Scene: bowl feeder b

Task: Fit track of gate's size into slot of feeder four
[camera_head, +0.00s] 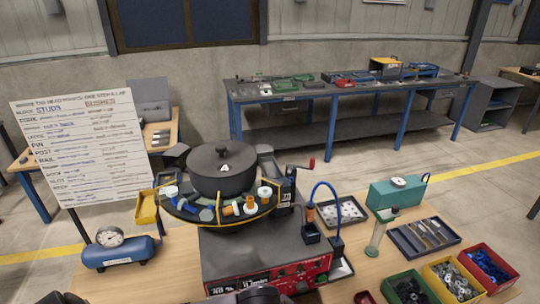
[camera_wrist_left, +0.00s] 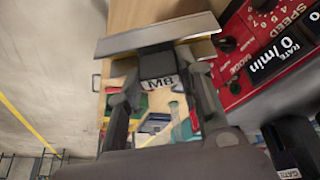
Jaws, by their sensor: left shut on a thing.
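In the left wrist view my left gripper (camera_wrist_left: 160,84) is shut on a track, a long grey metal bar (camera_wrist_left: 158,38) with a dark block under it and a white tag reading M8. A label that seems to read GATE (camera_wrist_left: 290,173) shows at the lower right of the wrist view. I cannot make out a slot or the number four. My right gripper is not in view.
A dark tray (camera_head: 403,243) holds several bars at the right. Red, yellow and green bins (camera_head: 408,290) stand in front of it. A glass cylinder (camera_head: 377,238) and a blue hose (camera_head: 325,188) rise between feeder and tray. A sign board (camera_head: 80,147) stands left.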

